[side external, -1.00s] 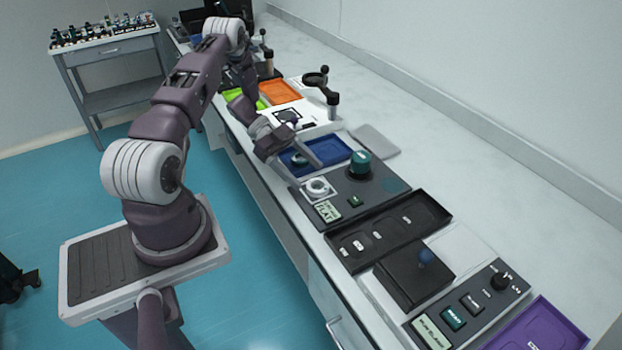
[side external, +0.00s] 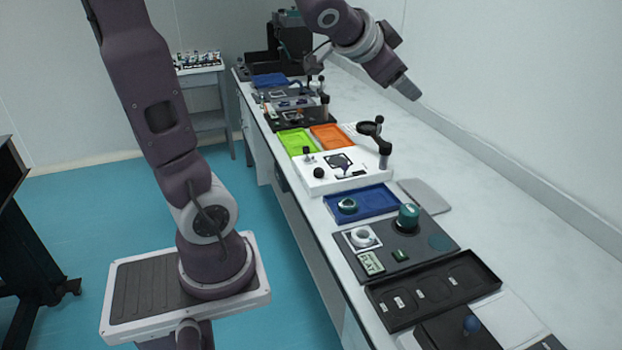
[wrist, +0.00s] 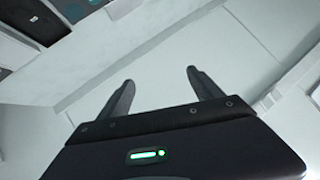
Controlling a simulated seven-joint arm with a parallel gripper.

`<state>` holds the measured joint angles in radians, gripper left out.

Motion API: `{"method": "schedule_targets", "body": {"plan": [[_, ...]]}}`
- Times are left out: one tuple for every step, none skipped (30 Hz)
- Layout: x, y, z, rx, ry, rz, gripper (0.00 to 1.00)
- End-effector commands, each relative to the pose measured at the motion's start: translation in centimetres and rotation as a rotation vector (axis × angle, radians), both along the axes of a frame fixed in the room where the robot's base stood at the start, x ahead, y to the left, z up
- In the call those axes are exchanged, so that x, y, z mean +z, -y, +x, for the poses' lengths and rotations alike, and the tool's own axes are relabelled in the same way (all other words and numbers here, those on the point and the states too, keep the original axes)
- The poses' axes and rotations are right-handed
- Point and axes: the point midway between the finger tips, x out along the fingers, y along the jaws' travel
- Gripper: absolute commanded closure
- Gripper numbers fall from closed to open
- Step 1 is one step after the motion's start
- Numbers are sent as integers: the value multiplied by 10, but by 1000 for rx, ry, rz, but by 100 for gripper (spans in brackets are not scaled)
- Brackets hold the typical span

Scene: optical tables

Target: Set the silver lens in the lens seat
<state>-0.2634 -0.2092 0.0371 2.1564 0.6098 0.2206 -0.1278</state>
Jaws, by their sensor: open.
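A small round piece with a pale rim and dark teal middle (side external: 347,205), which looks like the silver lens, sits in the left part of the blue tray (side external: 385,202). The lens seat looks to be the pale ring on a white square plate (side external: 362,238), on the dark panel in front of the tray. Whether the ring holds anything is too small to tell. My gripper (side external: 407,90) is raised high above the back of the bench, far from both. In the wrist view its two fingers (wrist: 160,77) are spread with nothing between them.
A teal knob (side external: 408,216) stands on the dark panel, right of the ring. A black compartment tray (side external: 480,268) lies in front. Behind the blue tray is a white station with a black post (side external: 385,150), then green (side external: 297,141) and orange (side external: 333,137) trays. Bench along the wall is clear.

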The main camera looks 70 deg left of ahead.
Motion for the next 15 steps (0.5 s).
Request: {"method": "schedule_targets", "body": {"plan": [[-10,36,-50,24,-58,-101,25],[-21,55,-77,33,-108,-162,25],[-35,78,-110,34,-171,-238,25],[-45,93,-132,28,-216,-285,25],[-54,107,-152,20,-258,-329,25],[-63,122,-174,5,-306,-375,25],[-69,131,-188,-5,-336,-403,25],[-74,138,-199,-14,-362,-427,25],[-78,146,-210,-23,-388,-450,25],[-80,149,-216,-29,-400,-461,25],[-82,152,-220,-33,-411,-469,25],[-83,153,-222,-35,-417,-475,25],[-83,154,-223,-35,-420,-476,25],[-83,154,-223,-34,-419,-476,25],[-83,153,-222,-34,-419,-476,25]]}}
